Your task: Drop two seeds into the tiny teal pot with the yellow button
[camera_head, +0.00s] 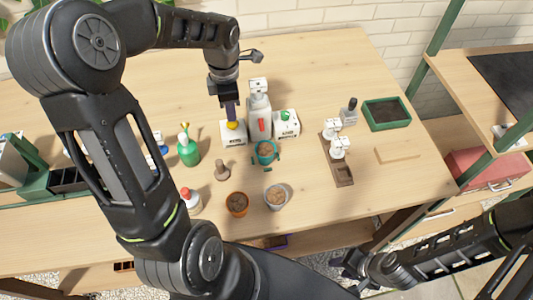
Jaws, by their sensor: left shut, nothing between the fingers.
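A white dispenser (259,103) stands near the table's middle, with a white box (229,139) on its left and another white box (287,129) on its right. The yellow button (232,125) is on top of the left box; a green button (285,115) is on the right one. The tiny teal pot (265,160) sits in front of the dispenser, with brown fill showing inside. My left gripper (231,118) is shut and points down right over the yellow button; I cannot tell whether it touches. My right gripper (350,266) is low, off the table's front edge, its fingers unclear. No seeds can be made out.
A terracotta pot (237,204) and a pale pot (277,197) stand near the front edge. A green spray bottle (188,151) and a brown stamp-like tool (222,171) are at left. A wooden rack (341,172), a dark bottle (349,110) and a green tray (370,121) are at right.

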